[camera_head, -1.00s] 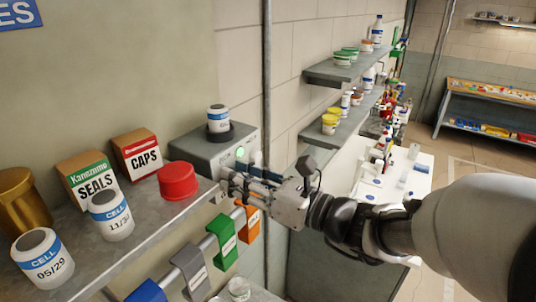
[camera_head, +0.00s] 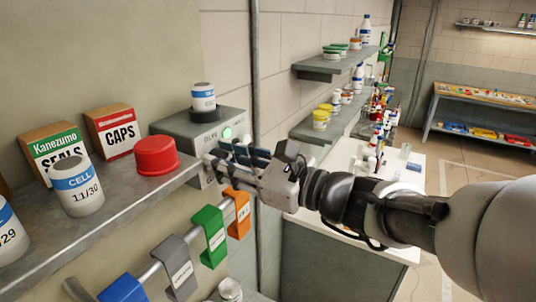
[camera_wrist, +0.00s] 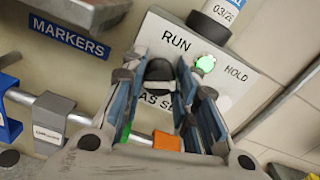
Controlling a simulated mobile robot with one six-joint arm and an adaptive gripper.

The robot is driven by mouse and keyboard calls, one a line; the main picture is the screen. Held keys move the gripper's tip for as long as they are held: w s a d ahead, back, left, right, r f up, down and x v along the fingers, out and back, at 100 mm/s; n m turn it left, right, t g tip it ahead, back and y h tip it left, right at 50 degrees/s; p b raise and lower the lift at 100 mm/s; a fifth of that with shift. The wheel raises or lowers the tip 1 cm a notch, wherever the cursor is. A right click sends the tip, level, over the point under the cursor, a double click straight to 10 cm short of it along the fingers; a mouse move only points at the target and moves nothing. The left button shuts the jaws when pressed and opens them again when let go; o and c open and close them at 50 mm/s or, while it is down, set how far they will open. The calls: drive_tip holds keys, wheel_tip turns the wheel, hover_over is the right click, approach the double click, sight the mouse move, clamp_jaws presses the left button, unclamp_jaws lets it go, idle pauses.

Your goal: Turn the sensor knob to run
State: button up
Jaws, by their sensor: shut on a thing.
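The sensor box (camera_head: 172,127) is grey, with a lit green lamp (camera_head: 227,133) on its front and a cell (camera_head: 203,97) standing on top. In the wrist view its pale panel (camera_wrist: 240,98) shows the words RUN and HOLD, with the green lamp (camera_wrist: 206,63) between them. The dark sensor knob (camera_wrist: 158,76) sits below RUN, between my fingers. My gripper (camera_head: 228,158) is shut on the knob; it also shows in the wrist view (camera_wrist: 158,92). The fingers partly cover the lower label, and I cannot tell which way the knob points.
A shelf (camera_head: 110,213) left of my gripper holds a red cap (camera_head: 157,156), two boxes and cells. Coloured hooks, green (camera_head: 209,237) and orange (camera_head: 238,212), hang on a rail just below. More shelves and a white bench (camera_head: 400,200) lie to the right.

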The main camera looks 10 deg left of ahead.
drive_tip(key=n+b, duration=0.4)
drive_tip(key=b, duration=0.2)
drive_tip(key=n+b, duration=0.4)
drive_tip(key=b, duration=0.2)
drive_tip(key=n+b, duration=0.4)
drive_tip(key=b, duration=0.2)
drive_tip(key=shift+s+f+n, duration=0.1)
drive_tip(key=shift+f+n, duration=0.15)
drive_tip(key=shift+n, duration=0.15)
drive_tip(key=shift+r+b, duration=0.1)
drive_tip(key=shift+b, duration=0.3)
drive_tip(key=o, duration=1.1)
drive_tip(key=shift+c, duration=0.2)
drive_tip(key=shift+d, duration=0.1)
drive_tip(key=v, duration=1.1)
drive_tip(key=shift+s+d, duration=0.2)
drive_tip(key=shift+d, duration=0.1)
